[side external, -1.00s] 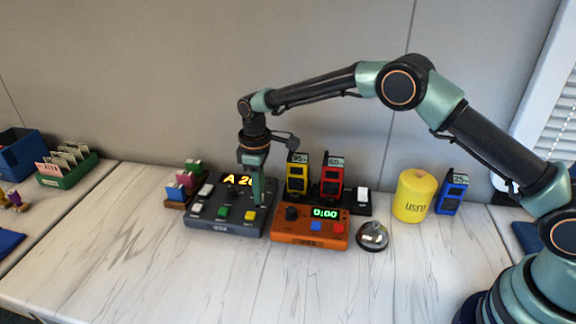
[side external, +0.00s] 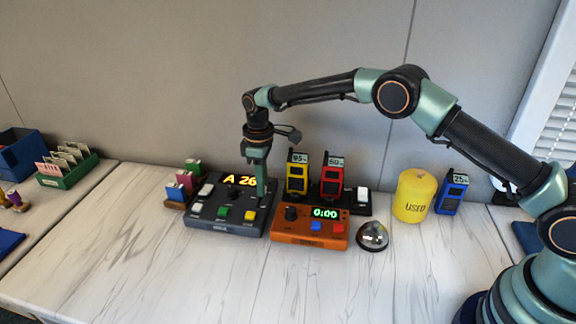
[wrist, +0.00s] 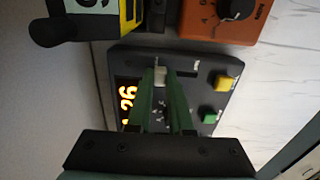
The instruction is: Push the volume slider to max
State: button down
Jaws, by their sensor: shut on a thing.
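The dark grey control box (side external: 225,227) stands on the table with a lit display (side external: 239,181) reading "A 26". My gripper (side external: 262,202) points down over the box's right side. In the wrist view its green fingers are shut on the pale slider knob (wrist: 161,75). The knob is in a dark slot running from the display side toward the buttons, and it is nearer the display end. In the side view the fingers hide the knob.
An orange box (side external: 295,238) with a 0:00 display stands close on the right. Behind it are a yellow radio (side external: 297,176) and a red radio (side external: 332,178). A silver bell (side external: 372,236) and a yellow cylinder (side external: 413,195) are farther right. The front table is clear.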

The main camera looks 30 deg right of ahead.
jog(key=shift+w+r, duration=0.1)
jog(key=c, duration=0.8)
grip_release()
notch_tip(320, 180, up, 12)
jog(key=shift+r, duration=0.1)
